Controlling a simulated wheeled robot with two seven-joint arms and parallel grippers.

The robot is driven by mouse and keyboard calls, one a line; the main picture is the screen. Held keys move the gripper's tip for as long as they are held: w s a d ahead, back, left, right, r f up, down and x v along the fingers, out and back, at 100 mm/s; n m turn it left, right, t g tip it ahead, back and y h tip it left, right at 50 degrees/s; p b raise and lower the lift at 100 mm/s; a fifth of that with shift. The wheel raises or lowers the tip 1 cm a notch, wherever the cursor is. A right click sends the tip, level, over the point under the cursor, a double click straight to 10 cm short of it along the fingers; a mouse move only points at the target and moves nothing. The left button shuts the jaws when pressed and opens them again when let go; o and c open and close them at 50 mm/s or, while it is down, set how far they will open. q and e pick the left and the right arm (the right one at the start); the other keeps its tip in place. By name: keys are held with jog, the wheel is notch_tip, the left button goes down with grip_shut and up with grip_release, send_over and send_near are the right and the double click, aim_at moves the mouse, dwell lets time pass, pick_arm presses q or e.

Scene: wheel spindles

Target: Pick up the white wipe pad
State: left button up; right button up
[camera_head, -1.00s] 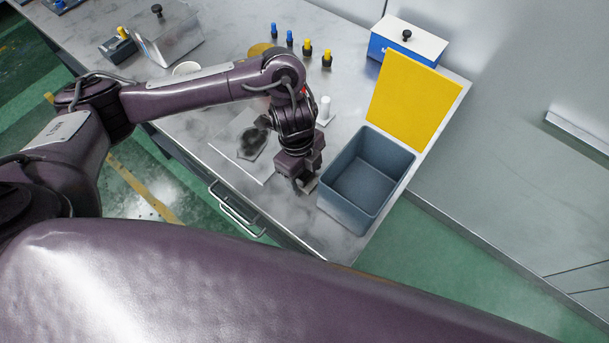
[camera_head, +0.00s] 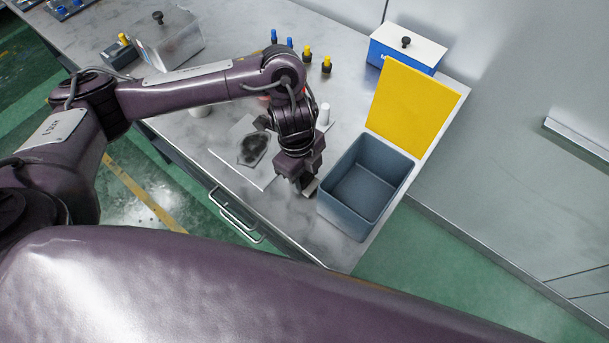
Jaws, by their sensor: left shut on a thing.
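My left gripper (camera_head: 307,187) points down low over the table's front edge, just left of the grey bin. It is shut on a small pale piece, which I take to be the white wipe pad (camera_head: 311,188); only a bit of it shows between and below the fingers. I cannot tell whether it touches the table. My right gripper is not in view.
The open grey bin (camera_head: 347,216) stands close right of the gripper. Blue and yellow pegs (camera_head: 326,65) and a metal box (camera_head: 172,42) stand farther back.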

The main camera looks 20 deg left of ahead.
aim_at(305, 173)
pick_arm(q)
notch_tip(305, 173, up, 18)
jog(key=p, duration=0.2)
jog(key=o, duration=0.4)
jog(key=c, duration=0.3)
jog(key=shift+r, duration=0.1)
